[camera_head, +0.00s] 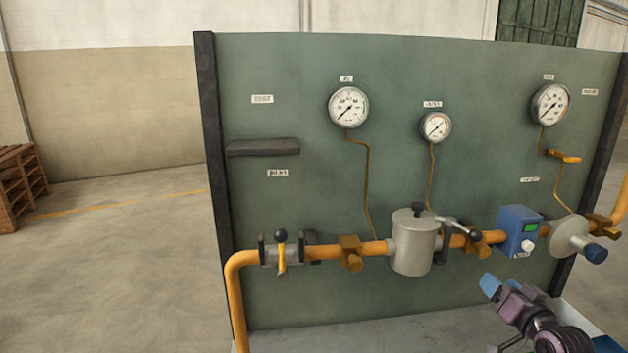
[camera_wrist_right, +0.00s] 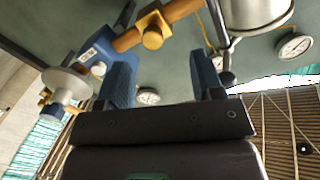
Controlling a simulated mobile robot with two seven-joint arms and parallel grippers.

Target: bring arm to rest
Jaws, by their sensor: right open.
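My right gripper (camera_head: 491,286) is at the lower right in the head view, in front of the panel and below the blue box on the pipe. In the right wrist view its two blue fingers (camera_wrist_right: 163,76) stand wide apart with nothing between them. It is open and touches nothing that I can make out. My right arm comes in from the lower right corner. My left gripper and arm are not in view.
A green panel (camera_head: 300,200) carries gauges (camera_head: 348,106) and a small shelf (camera_head: 262,147). An orange pipe (camera_head: 330,252) with a grey canister (camera_head: 412,245), a blue box (camera_head: 519,231) and valve levers runs across its front. Wooden pallets (camera_head: 18,185) stand far left; the left floor is clear.

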